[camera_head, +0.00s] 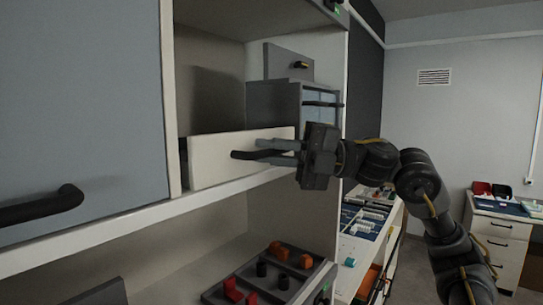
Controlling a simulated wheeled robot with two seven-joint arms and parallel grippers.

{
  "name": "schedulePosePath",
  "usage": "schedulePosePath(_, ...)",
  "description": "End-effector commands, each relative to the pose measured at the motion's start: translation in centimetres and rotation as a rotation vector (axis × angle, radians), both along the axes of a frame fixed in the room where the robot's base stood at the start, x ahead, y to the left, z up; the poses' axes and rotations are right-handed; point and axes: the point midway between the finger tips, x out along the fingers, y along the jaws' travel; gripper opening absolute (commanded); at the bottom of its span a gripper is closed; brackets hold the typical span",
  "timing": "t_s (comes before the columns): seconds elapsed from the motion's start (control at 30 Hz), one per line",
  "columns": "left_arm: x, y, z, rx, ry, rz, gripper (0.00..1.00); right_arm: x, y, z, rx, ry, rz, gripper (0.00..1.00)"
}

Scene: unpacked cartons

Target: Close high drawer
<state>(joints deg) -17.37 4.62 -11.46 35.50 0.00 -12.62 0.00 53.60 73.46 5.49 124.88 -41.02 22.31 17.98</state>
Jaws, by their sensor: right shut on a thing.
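The high drawer (215,162) has a white front and sits in an open bay of the grey and white cabinet, above a shelf edge. Its front stands out at an angle to the cabinet, and I cannot tell exactly how far it is pulled out. Its dark handle (242,155) sticks out from the front. My right gripper (268,150) reaches in from the right with its fingers at the handle, shut on it. The fingers and gripper body cover the right end of the handle. My left gripper is not in view.
A closed grey cabinet door (80,100) with a black handle fills the left. A grey drawer box (275,98) stands behind the white drawer. A bench (345,245) and white drawers (503,240) stand right.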

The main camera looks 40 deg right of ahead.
Motion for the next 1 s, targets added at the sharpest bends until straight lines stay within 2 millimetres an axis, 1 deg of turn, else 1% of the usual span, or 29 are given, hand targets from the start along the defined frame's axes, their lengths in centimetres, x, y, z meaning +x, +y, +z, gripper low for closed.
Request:
schedulePosePath(0.1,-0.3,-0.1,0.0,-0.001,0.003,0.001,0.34,0.2,-0.3,0.0,0.003,0.004,-0.014,0.0)
schedulePosePath(0.23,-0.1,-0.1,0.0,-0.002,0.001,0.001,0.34,0.2,-0.4,0.0,0.003,0.004,-0.014,0.0)
schedulePosePath(0.27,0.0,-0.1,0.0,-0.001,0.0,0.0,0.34,0.2,-0.3,0.0,0.004,0.002,-0.014,0.15)
schedulePosePath(0.4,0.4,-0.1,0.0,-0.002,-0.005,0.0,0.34,0.2,-0.3,0.0,0.004,0.003,-0.012,0.34)
schedulePosePath(0.77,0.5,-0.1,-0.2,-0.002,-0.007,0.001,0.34,0.2,-0.3,-0.2,0.002,0.005,-0.011,0.34)
schedulePosePath(0.87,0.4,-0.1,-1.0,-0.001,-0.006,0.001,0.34,-0.2,-1.0,-0.6,0.003,0.004,-0.014,0.34)
schedulePosePath(1.0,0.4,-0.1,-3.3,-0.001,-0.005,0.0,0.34,-1.4,-2.8,-1.3,0.002,0.003,-0.016,0.34)
